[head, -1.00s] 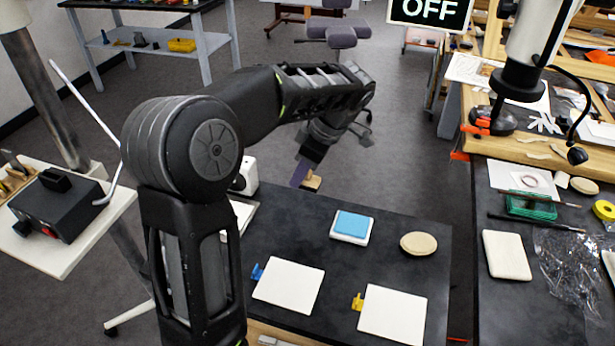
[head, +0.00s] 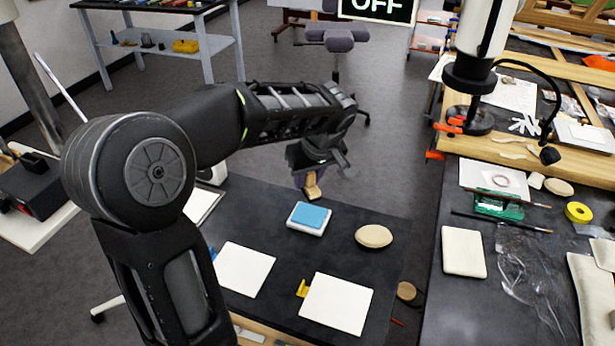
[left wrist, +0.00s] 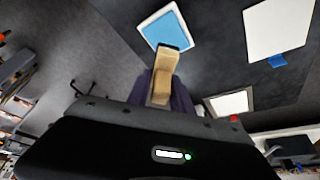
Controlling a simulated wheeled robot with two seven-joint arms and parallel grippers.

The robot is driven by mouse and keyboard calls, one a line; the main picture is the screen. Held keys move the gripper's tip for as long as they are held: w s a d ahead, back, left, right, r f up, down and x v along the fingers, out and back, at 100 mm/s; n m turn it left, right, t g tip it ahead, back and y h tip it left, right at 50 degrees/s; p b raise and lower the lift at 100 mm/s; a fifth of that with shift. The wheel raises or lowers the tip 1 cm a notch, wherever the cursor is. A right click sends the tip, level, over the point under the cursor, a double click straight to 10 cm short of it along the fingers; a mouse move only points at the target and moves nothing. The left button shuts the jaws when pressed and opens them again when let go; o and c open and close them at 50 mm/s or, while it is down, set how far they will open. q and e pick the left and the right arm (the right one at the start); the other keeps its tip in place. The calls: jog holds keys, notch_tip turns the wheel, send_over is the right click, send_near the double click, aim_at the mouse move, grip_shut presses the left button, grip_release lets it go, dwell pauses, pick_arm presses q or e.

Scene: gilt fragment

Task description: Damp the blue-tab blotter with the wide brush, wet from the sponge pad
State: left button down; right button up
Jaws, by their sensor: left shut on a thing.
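My left gripper (head: 308,178) is shut on the wide brush (head: 313,188), a short pale wooden piece between purple fingers. It is held in the air just behind the sponge pad (head: 310,216), a blue pad in a white tray. In the left wrist view the brush (left wrist: 164,74) overlaps the near edge of the blue pad (left wrist: 168,28); contact cannot be told. The blue-tab blotter (head: 244,268) is a white square at the table's front left, its blue tab (head: 212,254) partly behind my arm. The tab also shows in the left wrist view (left wrist: 278,61). My right gripper is not in view.
A similar blotter (head: 336,303) with a yellow tab (head: 302,288) lies to the right. An oval tan item (head: 374,236) sits right of the pad. Dark table (head: 260,205) is bare around them. A cluttered bench (head: 450,310) stands at the right, across a gap.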

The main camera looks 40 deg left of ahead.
aim_at(305, 207)
pick_arm(q)
jog(key=shift+f, duration=0.1)
jog(key=shift+f+b, duration=1.9)
jog(key=shift+f, duration=1)
jog(key=shift+f+b, duration=0.5)
jog(key=shift+b, duration=0.05)
jog(key=shift+s+f, duration=0.1)
dwell(0.9)
jog(key=shift+r+p, duration=1.9)
jog(key=shift+r, duration=1.7)
